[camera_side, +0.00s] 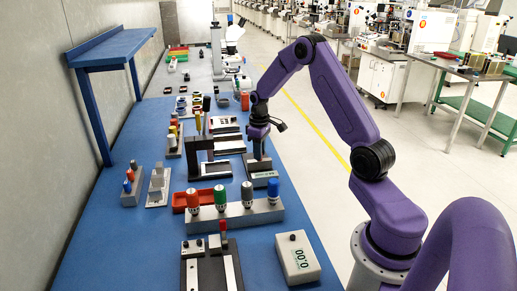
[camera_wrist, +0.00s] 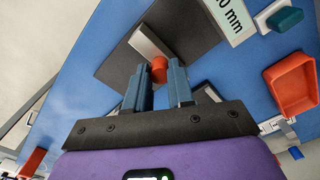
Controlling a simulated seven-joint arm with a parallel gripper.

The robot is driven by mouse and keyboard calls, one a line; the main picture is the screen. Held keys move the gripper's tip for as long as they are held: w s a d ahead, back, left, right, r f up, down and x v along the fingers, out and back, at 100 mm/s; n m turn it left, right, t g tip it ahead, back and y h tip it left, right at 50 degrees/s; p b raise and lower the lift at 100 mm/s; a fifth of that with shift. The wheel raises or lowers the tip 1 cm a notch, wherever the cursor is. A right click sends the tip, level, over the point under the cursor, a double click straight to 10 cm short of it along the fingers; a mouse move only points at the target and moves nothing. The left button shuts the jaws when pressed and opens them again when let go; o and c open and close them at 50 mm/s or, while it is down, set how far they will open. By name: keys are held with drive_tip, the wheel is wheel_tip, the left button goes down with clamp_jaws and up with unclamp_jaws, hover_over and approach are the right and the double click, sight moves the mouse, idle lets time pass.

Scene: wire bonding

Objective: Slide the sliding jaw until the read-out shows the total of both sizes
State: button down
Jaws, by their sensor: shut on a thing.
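In the wrist view my gripper (camera_wrist: 157,80) has its two blue-grey fingers around an orange-red knob (camera_wrist: 160,68). The knob stands by a silver block (camera_wrist: 150,44) on a dark plate (camera_wrist: 116,68); I take the knob and block to be the sliding jaw. A white read-out (camera_wrist: 231,18) is cut by the top edge; only "0 mm" shows, so its full value cannot be read. In the side view my gripper (camera_side: 259,155) is low over this gauge, whose read-out (camera_side: 264,175) is too small to read. My fingers hide the knob there. I cannot make out the size markings.
A red tray (camera_side: 181,203) and a grey rack (camera_side: 235,214) with coloured caps stand nearer the side camera. A white box with a display (camera_side: 299,263) is at the front right. A dark post (camera_side: 196,160) rises left of my gripper. Blue table (camera_side: 140,250) is bare at front left.

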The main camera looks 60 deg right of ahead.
drive_tip(key=shift+s+a, duration=1.6)
drive_tip(key=shift+a, duration=0.05)
drive_tip(key=c, duration=1)
unclamp_jaws()
drive_tip(key=shift+o, duration=0.2)
drive_tip(key=shift+r, duration=0.15)
wheel_tip(320, 180, up, 17)
drive_tip(key=shift+r, duration=0.15)
